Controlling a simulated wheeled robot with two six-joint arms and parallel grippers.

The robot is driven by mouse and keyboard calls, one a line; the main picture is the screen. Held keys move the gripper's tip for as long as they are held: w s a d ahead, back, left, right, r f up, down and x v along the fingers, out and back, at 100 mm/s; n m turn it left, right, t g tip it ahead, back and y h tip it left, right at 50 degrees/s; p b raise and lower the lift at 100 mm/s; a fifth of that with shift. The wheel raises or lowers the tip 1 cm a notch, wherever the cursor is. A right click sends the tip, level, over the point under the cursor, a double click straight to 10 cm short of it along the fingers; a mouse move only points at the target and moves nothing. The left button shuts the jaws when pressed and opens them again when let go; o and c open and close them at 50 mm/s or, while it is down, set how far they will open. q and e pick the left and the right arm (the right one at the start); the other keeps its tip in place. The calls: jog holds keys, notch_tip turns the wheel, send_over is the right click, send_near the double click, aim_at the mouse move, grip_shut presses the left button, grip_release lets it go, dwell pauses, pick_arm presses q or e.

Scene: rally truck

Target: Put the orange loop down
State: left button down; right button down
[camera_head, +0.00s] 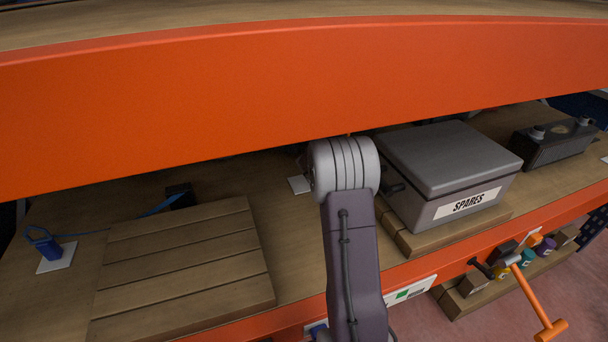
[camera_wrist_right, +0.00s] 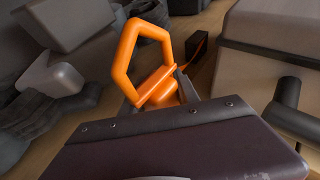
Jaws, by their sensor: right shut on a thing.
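The orange loop (camera_wrist_right: 127,48) shows in the right wrist view as an angular ring with a block-like base. My right gripper (camera_wrist_right: 163,94) is shut on that base, and the ring sticks out beyond the fingertips. The loop looks close above the wooden shelf deck, but I cannot tell whether it touches it. In the head view my right arm reaches in under the orange beam (camera_head: 250,95), which hides the gripper and the loop. My left gripper is in neither view.
A grey SPARES box (camera_head: 450,165) stands on wooden slats right of my arm. A slatted wooden board (camera_head: 180,265) lies to the left, near a blue tethered item (camera_head: 42,243). A black case (camera_head: 555,142) is at far right. An orange T-handle (camera_head: 536,300) shows at lower right.

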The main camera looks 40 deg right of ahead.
jog(key=w+a+f, duration=0.2)
jog(key=w, duration=0.1)
jog(key=w+a+f, duration=0.2)
jog(key=w, duration=0.1)
jog(key=w+a+f, duration=0.2)
jog(key=w, duration=0.1)
jog(key=shift+w+a+f, duration=0.2)
jog(key=shift+a+f, duration=0.15)
notch_tip(320, 180, down, 4)
jog(key=shift+f+b, duration=0.15)
jog(key=shift+b, duration=0.7)
jog(key=c, duration=0.9)
grip_release()
